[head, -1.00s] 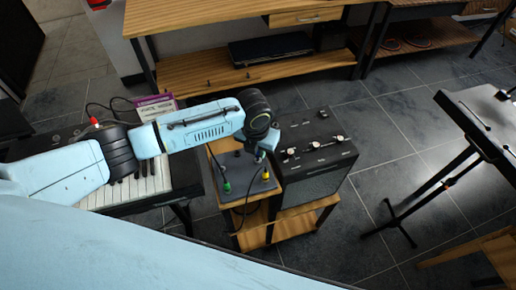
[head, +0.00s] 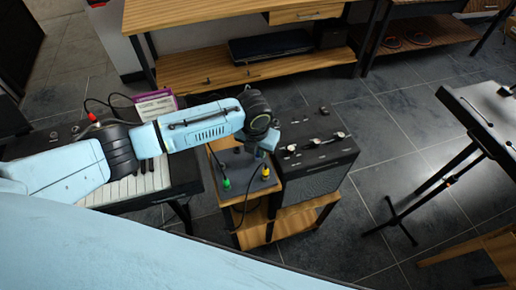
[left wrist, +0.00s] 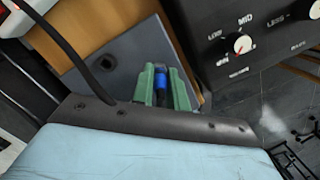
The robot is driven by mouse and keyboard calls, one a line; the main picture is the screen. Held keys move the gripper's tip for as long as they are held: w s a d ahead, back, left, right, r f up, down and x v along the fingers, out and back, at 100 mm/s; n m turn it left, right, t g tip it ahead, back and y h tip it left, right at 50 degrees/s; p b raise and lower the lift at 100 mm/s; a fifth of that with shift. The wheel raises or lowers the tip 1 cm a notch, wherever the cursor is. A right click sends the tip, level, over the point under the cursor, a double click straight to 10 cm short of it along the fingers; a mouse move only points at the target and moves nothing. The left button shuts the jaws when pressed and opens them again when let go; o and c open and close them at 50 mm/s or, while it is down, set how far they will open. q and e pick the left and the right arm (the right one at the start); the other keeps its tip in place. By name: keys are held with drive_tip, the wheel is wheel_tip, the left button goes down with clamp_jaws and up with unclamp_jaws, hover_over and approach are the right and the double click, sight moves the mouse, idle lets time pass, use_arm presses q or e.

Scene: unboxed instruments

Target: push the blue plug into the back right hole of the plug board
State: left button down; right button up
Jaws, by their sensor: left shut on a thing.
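The blue plug (left wrist: 160,81) is between the two green fingers of my left gripper (left wrist: 163,88) in the left wrist view. The gripper is shut on it. The grey plug board (head: 244,180) lies below and also shows in the left wrist view (left wrist: 126,58). In the head view, my left gripper (head: 262,153) points down over the board's back right part. My wrist covers much of it, and the blue plug and back right hole are hidden there. I cannot tell whether the plug touches the board. My right gripper is not in view.
A green plug (head: 226,184) and a yellow plug (head: 265,173) stand toward the board's front, with black cables. A black amplifier (head: 316,150) with knobs stands close on the right. A keyboard (head: 140,183) is on the left. Open floor lies farther right.

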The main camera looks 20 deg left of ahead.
use_arm(q)
drive_tip(key=shift+f, duration=0.1)
drive_tip(key=c, duration=1.3)
unclamp_jaws()
drive_tip(key=shift+d, duration=0.1)
wheel_tip(320, 180, up, 13)
drive_tip(key=s+p, duration=0.1)
drive_tip(key=shift+s+p, duration=0.3)
drive_tip(key=shift+p, duration=0.1)
